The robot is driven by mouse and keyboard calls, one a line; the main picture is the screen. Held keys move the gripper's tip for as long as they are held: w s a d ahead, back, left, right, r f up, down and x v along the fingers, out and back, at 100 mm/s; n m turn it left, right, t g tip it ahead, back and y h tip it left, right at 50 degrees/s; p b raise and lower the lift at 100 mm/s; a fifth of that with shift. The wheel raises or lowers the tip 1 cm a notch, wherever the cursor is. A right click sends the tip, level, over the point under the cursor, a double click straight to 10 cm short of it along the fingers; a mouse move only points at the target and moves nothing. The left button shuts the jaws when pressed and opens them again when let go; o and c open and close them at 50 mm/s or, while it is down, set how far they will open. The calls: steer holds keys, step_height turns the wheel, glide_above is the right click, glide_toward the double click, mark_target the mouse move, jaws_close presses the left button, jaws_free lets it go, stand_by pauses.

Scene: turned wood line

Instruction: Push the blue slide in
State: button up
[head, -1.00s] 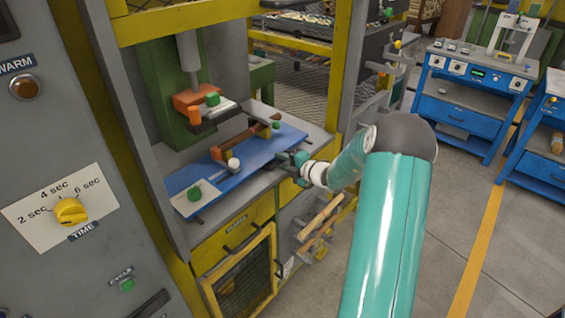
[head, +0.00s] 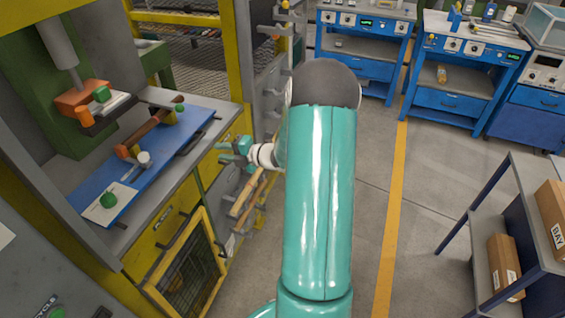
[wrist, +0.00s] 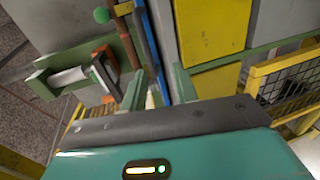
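The blue slide (head: 168,152) lies on the grey bench under the press, with a dark handle (head: 189,142) along its front right edge. A turned wooden piece (head: 150,131) lies across it, and a white plate with a green knob (head: 108,200) is at its near end. My gripper (head: 227,152) is in front of the bench, right of the handle and apart from it. In the wrist view the two green fingers (wrist: 158,92) are spread, with nothing held between them. A narrow blue strip, apparently the slide's edge (wrist: 152,42), shows beyond them.
The press head (head: 82,98) hangs over the slide's back left. Below the bench are a yellow drawer (head: 162,237) and a yellow mesh door (head: 190,285). A yellow post stands behind the bench's right end. Open floor lies right of my arm; a shelf (head: 535,185) with boxes is farther right.

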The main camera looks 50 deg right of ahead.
steer(key=f+v, duration=0.2)
steer(key=v, duration=1.7)
steer(key=shift+s, duration=0.45)
steer(key=shift+c, duration=0.4)
